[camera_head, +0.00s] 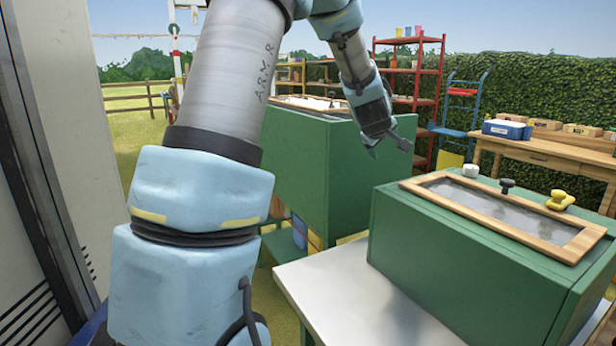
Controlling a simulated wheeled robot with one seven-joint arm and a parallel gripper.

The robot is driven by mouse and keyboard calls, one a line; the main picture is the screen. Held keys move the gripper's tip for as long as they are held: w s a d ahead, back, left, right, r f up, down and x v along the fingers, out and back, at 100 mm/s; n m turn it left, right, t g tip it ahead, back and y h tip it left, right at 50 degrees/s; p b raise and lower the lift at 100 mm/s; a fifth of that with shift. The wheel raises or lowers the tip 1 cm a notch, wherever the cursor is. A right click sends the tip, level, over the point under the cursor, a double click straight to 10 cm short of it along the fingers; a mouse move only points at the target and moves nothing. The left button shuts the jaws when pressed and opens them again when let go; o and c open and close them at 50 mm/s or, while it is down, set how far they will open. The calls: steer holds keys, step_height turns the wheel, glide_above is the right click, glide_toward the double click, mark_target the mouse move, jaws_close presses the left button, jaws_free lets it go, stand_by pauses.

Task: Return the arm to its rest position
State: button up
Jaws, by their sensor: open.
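My arm, pale blue and grey, fills the left and upper middle of the head view. It rises out of the top of the picture and comes back down to the right. My gripper (389,146) hangs at the upper middle, small and dark, with its fingers apart and nothing seen between them. It is in the air, in front of the rear green box (290,160) and to the left of and above the near green box (430,255). It appears clear of both.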

steer(key=s+a+f+m+g+y+p, duration=0.1)
steer(key=s+a+f, duration=0.5)
steer(key=s+a, duration=0.7)
steer(key=s+a+f+m+g+y+p, duration=0.1)
steer(key=s+a+f+m+g+y, duration=0.2)
steer(key=s+a, duration=1.1)
step_height(320, 180, down, 3)
steer(key=s+m+g, duration=0.1)
steer(key=m+g, duration=0.1)
steer(key=g, duration=0.3)
steer(key=shift+s+r+m+y, duration=0.15)
steer(key=shift+s+m+y, duration=0.15)
steer(key=shift+y, duration=0.1)
